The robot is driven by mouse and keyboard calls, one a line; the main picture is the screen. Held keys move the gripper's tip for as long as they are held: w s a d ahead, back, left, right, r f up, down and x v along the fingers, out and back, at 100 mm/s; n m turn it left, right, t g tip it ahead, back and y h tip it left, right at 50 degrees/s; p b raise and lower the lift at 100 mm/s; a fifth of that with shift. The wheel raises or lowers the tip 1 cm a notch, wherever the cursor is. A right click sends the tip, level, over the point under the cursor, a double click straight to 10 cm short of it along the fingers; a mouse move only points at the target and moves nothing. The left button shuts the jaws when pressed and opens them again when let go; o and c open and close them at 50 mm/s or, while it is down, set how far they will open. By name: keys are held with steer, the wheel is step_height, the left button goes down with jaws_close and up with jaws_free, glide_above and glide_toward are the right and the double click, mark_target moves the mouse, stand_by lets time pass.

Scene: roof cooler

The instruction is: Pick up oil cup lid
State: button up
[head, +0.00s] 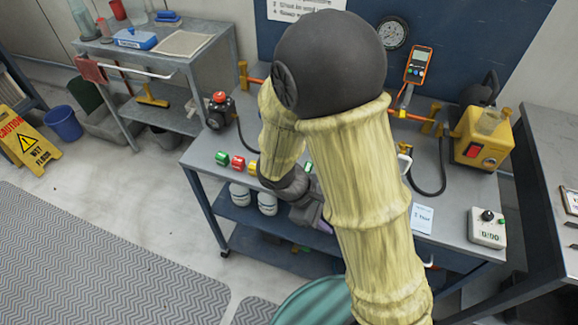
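I cannot pick out the oil cup lid with certainty. A yellow pump (483,140) stands at the right end of the workbench, with a small translucent cup (491,122) on top. Whether a lid sits on this cup is too small to tell. My gripper (316,214) is low in the middle of the view, near the bench's front edge and well to the left of the pump. My own arm covers much of it and the middle of the bench. Its fingers are not clear, and I see nothing held in it.
The workbench (455,205) carries a timer box (487,228), a white card (423,218), a red-topped black device (219,110) and green, red and yellow small blocks (238,162). An orange meter (418,65) hangs behind. A dark table (550,150) stands right.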

steer(key=w+a+n+t+h+p, duration=0.1)
steer(key=w+a+n+t+p, duration=0.2)
steer(key=a+n+t, duration=1.1)
steer(key=w+a+f+n, duration=0.1)
steer(key=a+n, duration=0.1)
steer(key=a, duration=0.2)
steer(key=shift+w+a+n, duration=0.15)
steer(key=shift+a+n, duration=0.1)
steer(key=shift+n, duration=0.05)
steer(key=p+x, duration=0.2)
steer(key=x, duration=1)
steer(key=shift+d, duration=0.25)
steer(key=shift+d+p+x, duration=0.15)
steer(key=shift+p+x, duration=0.3)
steer(key=shift+x, duration=0.85)
steer(key=shift+d+p+x, duration=0.15)
steer(key=shift+p+x, duration=0.3)
steer(key=shift+x, duration=0.8)
steer(key=shift+r, duration=0.1)
